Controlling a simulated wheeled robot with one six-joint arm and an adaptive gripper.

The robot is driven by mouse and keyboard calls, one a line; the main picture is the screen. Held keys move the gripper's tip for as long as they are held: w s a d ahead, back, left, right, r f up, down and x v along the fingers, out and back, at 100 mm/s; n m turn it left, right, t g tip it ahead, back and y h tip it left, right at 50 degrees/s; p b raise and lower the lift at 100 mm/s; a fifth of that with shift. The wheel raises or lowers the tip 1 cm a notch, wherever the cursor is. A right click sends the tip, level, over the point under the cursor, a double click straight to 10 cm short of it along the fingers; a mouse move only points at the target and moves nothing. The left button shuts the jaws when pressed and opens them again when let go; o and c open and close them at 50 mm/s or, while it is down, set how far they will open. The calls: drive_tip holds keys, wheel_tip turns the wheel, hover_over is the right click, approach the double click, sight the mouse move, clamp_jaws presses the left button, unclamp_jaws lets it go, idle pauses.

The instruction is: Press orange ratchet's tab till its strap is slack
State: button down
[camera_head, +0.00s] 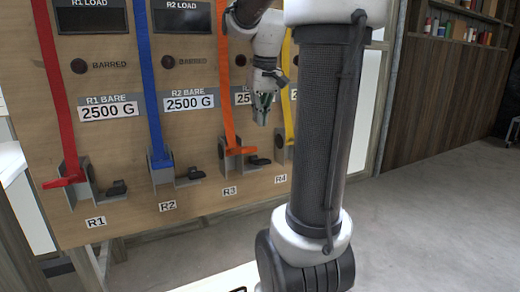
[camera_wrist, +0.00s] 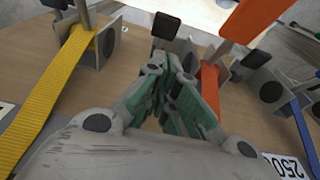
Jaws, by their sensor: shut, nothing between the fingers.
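The orange ratchet (camera_head: 240,150) is mounted low on the wooden board above the R3 label, with its orange strap (camera_head: 227,85) running up from it. Its black tab (camera_head: 259,160) sticks out at its lower right. The strap also shows in the wrist view (camera_wrist: 210,90), with the orange handle (camera_wrist: 255,18) beyond and the black tab (camera_wrist: 166,25) at upper centre. My gripper (camera_head: 261,119) is shut and empty, pointing down above the tab and apart from it. In the wrist view its green-padded fingers (camera_wrist: 178,80) are together, left of the orange strap.
The yellow strap (camera_head: 288,90) and its R4 ratchet are close on the right, partly hidden by my arm. The blue ratchet (camera_head: 163,172) and red ratchet (camera_head: 75,178) are to the left. Displays and "2500 G" labels are above. Open floor (camera_head: 440,220) lies at right.

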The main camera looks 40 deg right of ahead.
sight(263, 161)
drive_tip(key=f, duration=0.9)
drive_tip(key=shift+w+f, duration=0.15)
drive_tip(key=shift+w, duration=0.05)
drive_tip(key=shift+s+f, duration=0.1)
drive_tip(key=shift+f, duration=0.35)
drive_tip(key=s+f, duration=0.2)
drive_tip(key=f, duration=0.1)
drive_tip(key=shift+a, duration=0.3)
drive_tip(key=shift+r, duration=0.9)
